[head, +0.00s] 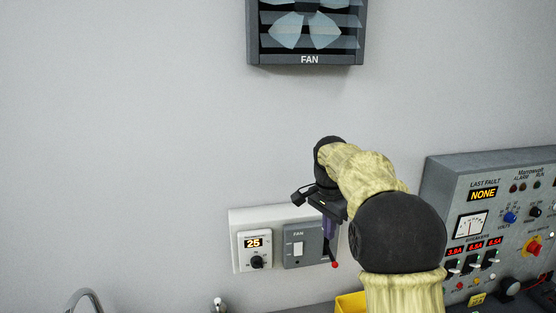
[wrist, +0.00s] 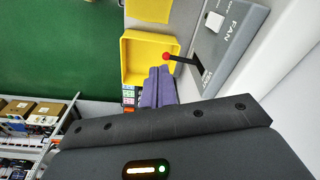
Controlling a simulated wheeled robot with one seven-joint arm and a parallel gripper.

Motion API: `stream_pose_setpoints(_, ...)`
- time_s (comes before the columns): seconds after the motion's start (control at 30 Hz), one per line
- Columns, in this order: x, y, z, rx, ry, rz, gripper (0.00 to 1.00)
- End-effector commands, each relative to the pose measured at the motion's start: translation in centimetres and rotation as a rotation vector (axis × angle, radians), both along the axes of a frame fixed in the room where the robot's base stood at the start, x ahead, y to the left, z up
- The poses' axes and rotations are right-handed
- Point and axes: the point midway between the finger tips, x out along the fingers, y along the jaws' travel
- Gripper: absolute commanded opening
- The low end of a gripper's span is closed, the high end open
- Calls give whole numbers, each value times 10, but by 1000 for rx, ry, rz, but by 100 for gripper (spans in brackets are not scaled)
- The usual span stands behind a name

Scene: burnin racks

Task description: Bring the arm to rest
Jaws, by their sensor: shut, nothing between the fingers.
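My arm, in a pale yellow sleeve with black joints, reaches up in front of the wall in the head view. My gripper (head: 330,232) points down just in front of the right side of the grey fan switch panel (head: 292,260). Its purple fingers also show in the wrist view (wrist: 158,88), closed together and empty. A red-tipped lever (head: 335,265) sticks out at the panel's lower right, close to the fingers. My arm hides part of the panel's right side.
A dial unit reading 25 (head: 254,249) sits left of the panel. A grey instrument console (head: 435,180) stands at right. A yellow bin (wrist: 126,70) lies below the panel. The fan (head: 308,60) hangs above; the wall at left is clear.

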Motion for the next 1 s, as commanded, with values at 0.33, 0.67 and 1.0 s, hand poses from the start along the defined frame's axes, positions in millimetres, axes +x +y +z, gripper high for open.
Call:
stream_pose_setpoints(0.33, -64, -12, -87, 0, -36, 332, 0)
stream_pose_setpoints(0.67, -147, -18, -166, -31, -78, 647, 0)
stream_pose_setpoints(1.0, -240, -20, -233, -86, -113, 936, 0)
